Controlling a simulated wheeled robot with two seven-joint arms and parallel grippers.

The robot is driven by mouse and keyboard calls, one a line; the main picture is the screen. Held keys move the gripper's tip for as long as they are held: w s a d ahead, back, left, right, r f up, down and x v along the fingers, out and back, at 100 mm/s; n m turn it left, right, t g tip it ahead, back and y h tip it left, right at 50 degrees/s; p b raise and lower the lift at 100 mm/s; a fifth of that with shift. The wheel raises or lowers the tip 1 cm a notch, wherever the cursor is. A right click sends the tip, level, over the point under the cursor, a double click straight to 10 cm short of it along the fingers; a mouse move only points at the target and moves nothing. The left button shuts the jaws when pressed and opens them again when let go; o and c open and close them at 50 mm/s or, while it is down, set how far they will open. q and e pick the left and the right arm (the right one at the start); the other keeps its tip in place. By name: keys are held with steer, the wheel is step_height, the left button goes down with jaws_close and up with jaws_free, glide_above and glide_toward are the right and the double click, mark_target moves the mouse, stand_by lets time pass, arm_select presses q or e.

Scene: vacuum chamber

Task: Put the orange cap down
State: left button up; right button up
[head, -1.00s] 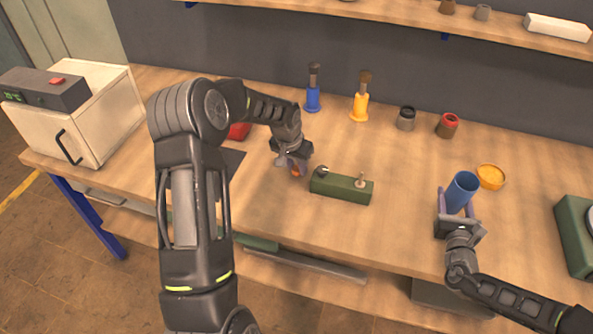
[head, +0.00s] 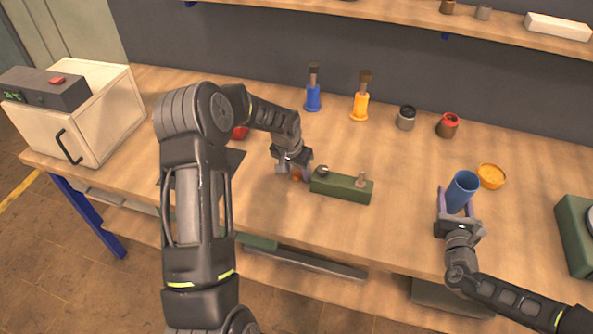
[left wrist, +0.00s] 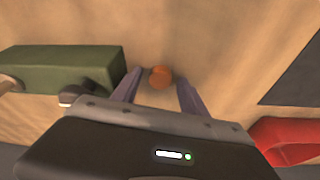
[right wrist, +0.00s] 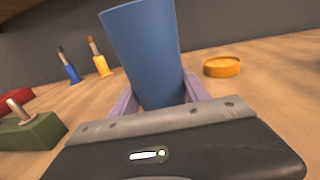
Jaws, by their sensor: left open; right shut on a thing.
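The orange cap (head: 296,178) is a small round piece at the table top, just left of the green block. In the left wrist view the cap (left wrist: 160,77) lies between the fingertips, with a gap to each finger. My left gripper (head: 291,173) is open around it and points down; its fingers partly hide the cap in the head view. My right gripper (head: 456,208) is shut on a blue cup (head: 463,190), held upright. The blue cup (right wrist: 146,55) also fills the middle of the right wrist view.
The green block (head: 341,186) with two pegs stands close right of my left gripper. A red object (left wrist: 292,138) and a dark mat (left wrist: 295,75) are on its other side. A yellow-orange round lid (head: 491,176) lies behind the blue cup. Bottles and jars stand along the back.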

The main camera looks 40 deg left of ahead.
arm_select(q)
steer(key=v, duration=1.2)
steer(key=shift+r, duration=0.2)
steer(key=shift+c, duration=0.3)
